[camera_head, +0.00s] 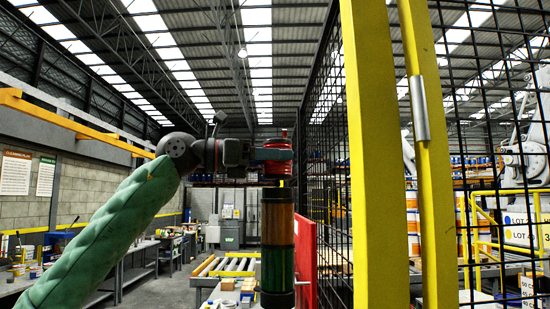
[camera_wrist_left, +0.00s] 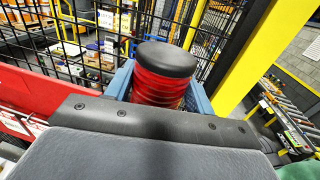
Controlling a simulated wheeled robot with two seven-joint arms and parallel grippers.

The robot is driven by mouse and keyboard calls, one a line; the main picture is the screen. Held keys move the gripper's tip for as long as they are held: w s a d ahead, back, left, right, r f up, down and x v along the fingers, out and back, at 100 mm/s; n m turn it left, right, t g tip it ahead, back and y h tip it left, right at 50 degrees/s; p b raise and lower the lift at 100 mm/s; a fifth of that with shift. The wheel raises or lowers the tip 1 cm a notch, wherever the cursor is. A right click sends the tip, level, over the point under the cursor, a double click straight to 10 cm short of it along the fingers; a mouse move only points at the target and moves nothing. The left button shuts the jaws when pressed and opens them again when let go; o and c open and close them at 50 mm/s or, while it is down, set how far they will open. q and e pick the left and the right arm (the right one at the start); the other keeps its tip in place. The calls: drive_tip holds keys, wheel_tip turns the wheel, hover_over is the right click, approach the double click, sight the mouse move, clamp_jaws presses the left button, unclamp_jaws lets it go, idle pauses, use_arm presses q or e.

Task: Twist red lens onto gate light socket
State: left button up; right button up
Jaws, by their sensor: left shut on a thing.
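My left gripper (camera_head: 275,152) comes in from the left on its green-sleeved arm and is shut on the red lens (camera_head: 279,170). In the left wrist view the red lens (camera_wrist_left: 160,88) is ribbed with a black cap, and it sits between the two blue-grey fingers (camera_wrist_left: 160,90). In the head view the lens is upright over the gate light (camera_head: 278,222), a stack with an amber section above a green one. A small yellow piece shows at the top of the stack, just under the lens. I cannot tell whether lens and socket touch. The right gripper is not in view.
A yellow gate post (camera_head: 378,150) and black mesh fence (camera_head: 335,170) stand close on the right. A red panel (camera_head: 305,260) is right beside the light. A roller conveyor (camera_head: 228,266) lies behind, and workbenches (camera_head: 140,272) line the left.

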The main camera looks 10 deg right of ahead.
use_arm(q)
drive_tip(key=shift+f+b, duration=0.6)
drive_tip(key=shift+f, duration=0.2)
drive_tip(key=o, duration=1.1)
drive_tip(key=shift+a+f, duration=0.1)
drive_tip(key=shift+a, duration=0.2)
drive_tip(key=shift+w+a+b, duration=0.15)
drive_tip(key=shift+a+b, duration=1.65)
drive_tip(key=shift+a, duration=1.8)
drive_tip(key=shift+c, duration=0.4)
